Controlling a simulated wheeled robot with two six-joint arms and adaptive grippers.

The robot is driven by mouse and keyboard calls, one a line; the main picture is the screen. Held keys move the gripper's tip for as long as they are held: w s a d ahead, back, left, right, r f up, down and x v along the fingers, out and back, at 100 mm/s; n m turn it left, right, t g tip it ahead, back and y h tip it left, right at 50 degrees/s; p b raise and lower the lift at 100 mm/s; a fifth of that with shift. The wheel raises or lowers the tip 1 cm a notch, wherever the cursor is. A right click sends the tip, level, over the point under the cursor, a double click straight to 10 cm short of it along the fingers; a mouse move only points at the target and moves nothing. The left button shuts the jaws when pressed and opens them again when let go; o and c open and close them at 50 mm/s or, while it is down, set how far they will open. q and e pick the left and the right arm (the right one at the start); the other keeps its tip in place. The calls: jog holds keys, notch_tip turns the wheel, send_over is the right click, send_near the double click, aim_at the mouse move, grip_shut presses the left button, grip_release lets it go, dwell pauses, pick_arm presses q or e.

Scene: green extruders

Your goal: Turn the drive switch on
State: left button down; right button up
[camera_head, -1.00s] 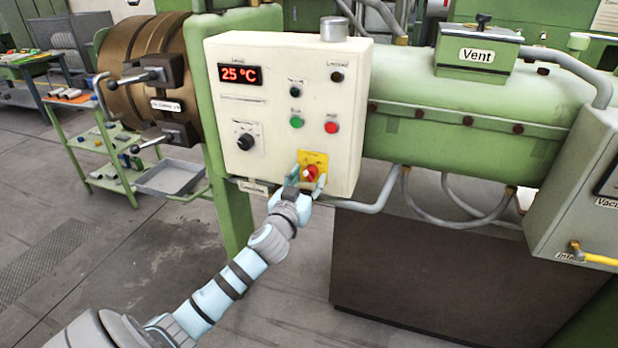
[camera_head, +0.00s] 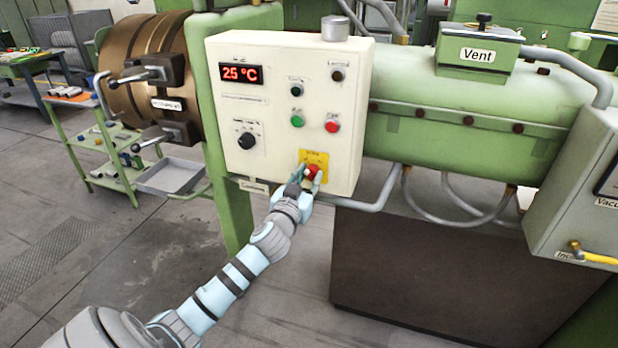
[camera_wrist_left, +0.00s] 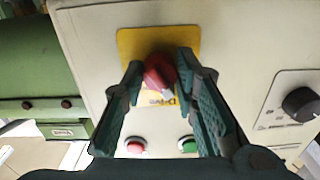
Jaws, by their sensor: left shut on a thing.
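The drive switch (camera_head: 313,170) is a red rotary knob on a yellow plate (camera_head: 321,157), low on the front of the cream control box (camera_head: 272,160). In the left wrist view the red knob (camera_wrist_left: 158,73) sits on its yellow plate (camera_wrist_left: 129,42), and a label partly reading "Drive" shows beside it. My left gripper (camera_head: 308,175) is at the knob, with its fingers on either side of it. In the left wrist view the green fingers (camera_wrist_left: 161,65) are shut on the knob and partly hide it. My right gripper is not in view.
The display (camera_head: 241,74) reads 25 °C. A grey pipe (camera_head: 372,200) runs below the box. Open floor lies in front.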

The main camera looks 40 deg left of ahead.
pick_arm(q)
jog(key=m+p, duration=0.1)
jog(key=m, duration=0.2)
jog(key=shift+r, duration=0.1)
jog(key=m+p, duration=0.1)
jog(key=m, duration=0.3)
jog(key=shift+p, duration=0.3)
jog(key=m+p, duration=0.1)
jog(key=m, duration=0.2)
jog(key=shift+a+m+p, duration=0.1)
jog(key=shift+m+p, duration=0.4)
jog(key=shift+m, duration=1.3)
jog(key=c, duration=1.3)
grip_release()
